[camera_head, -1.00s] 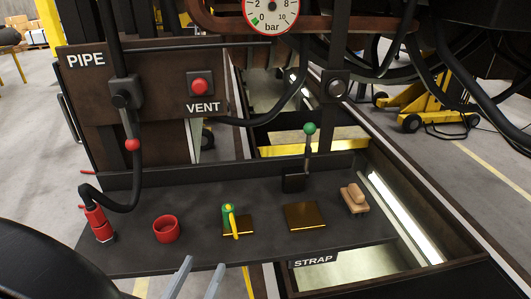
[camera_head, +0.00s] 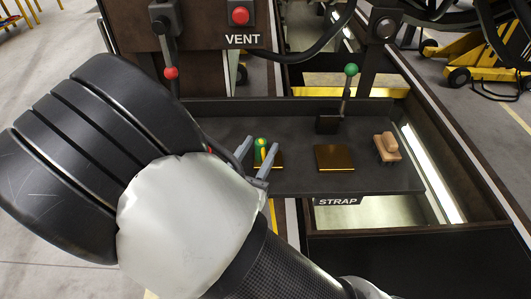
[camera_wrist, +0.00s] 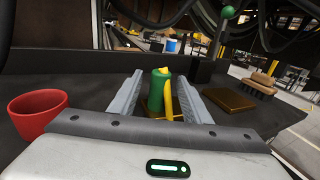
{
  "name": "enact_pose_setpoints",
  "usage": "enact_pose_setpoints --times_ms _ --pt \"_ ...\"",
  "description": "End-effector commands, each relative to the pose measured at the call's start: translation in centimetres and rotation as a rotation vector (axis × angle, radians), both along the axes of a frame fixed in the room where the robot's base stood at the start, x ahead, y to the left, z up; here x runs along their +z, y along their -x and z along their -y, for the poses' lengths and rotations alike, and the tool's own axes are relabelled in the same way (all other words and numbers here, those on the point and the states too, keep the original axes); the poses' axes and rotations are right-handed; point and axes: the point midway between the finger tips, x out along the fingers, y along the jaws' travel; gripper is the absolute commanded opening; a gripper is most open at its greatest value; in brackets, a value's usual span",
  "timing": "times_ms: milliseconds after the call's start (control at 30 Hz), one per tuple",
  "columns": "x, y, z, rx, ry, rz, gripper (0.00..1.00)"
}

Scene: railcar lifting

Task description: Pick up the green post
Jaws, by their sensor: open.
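The green post (camera_head: 260,148) stands upright on the dark shelf, with a yellow strip along its side. It also shows in the wrist view (camera_wrist: 155,92), straight ahead between the fingers. My gripper (camera_head: 254,160) is open, with one finger on each side of the post in both views. I cannot tell whether a finger touches it. A brass plate (camera_wrist: 159,112) shows at the post's foot, partly hidden by the post and my gripper.
A red cup (camera_wrist: 38,115) stands left of my gripper. A second brass plate (camera_head: 334,158) and a wooden brush (camera_head: 387,147) lie to the right. A green-knobbed lever (camera_head: 350,70) rises behind. A red-knobbed lever (camera_head: 171,73) hangs at the left.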

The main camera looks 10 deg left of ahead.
Motion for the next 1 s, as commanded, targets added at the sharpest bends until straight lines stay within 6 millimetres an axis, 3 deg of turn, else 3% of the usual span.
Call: enact_pose_setpoints --times_ms 133,400,667,1000 --pt "0.0 -1.6 0.3 -0.001 -0.001 0.0 0.43" --pt "0.0 -1.9 0.3 0.0 -0.001 0.0 0.43" --pt "0.0 -1.8 0.3 0.0 -0.001 -0.001 0.0" --pt "0.3 -1.8 0.3 0.0 -0.002 0.001 0.0"
